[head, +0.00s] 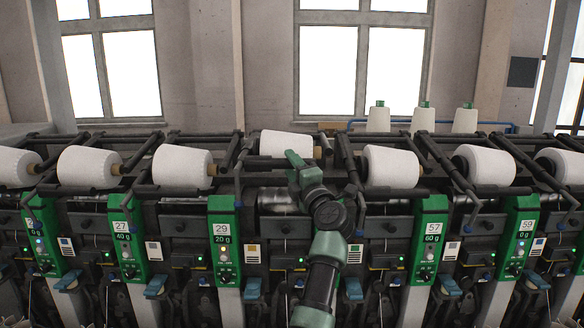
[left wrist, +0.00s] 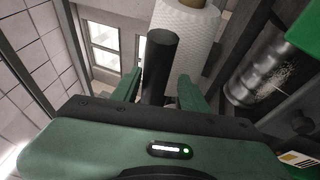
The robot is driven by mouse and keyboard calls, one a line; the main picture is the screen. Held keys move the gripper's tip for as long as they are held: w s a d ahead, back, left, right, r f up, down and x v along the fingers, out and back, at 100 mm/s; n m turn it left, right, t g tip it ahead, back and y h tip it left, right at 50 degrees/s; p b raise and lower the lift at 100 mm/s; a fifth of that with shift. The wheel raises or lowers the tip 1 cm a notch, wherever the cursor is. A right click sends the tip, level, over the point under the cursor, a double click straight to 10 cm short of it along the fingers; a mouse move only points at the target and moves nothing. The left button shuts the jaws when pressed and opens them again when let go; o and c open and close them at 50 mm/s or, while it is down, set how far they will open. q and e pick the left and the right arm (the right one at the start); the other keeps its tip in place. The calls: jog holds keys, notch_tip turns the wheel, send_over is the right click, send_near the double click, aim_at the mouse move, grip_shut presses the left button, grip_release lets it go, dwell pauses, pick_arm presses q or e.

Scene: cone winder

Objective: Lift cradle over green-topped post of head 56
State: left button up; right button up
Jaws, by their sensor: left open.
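The cradle holds a white cone (head: 287,144) at the middle head, behind my left gripper (head: 292,160). Its dark bar (head: 264,162) lies in front of the cone. In the left wrist view, a dark round bar (left wrist: 160,66) stands between the two green fingers of my left gripper (left wrist: 157,88), with gaps at its sides. The fingers are open. The white cone (left wrist: 187,35) is just beyond. A green block (left wrist: 304,30) shows at the upper right; I cannot tell whether it is the green-topped post. My arm covers this head's front, and no number 56 is readable. My right gripper is not in view.
Neighbouring cones (head: 182,167) and (head: 391,167) sit in their cradles close on both sides. Green panels reading 29 (head: 223,240) and 57 (head: 430,240) flank my arm. A metal drum (left wrist: 262,75) lies right of the bar. Spare cones (head: 423,118) stand behind.

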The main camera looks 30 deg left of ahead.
pick_arm(q)
jog(key=shift+s+d+f, duration=0.15)
jog(key=shift+d+f, duration=0.05)
jog(key=shift+d, duration=0.1)
jog(key=b+v, duration=0.3)
jog(key=v, duration=0.4)
jog(key=shift+s+r, duration=0.1)
dwell(0.8)
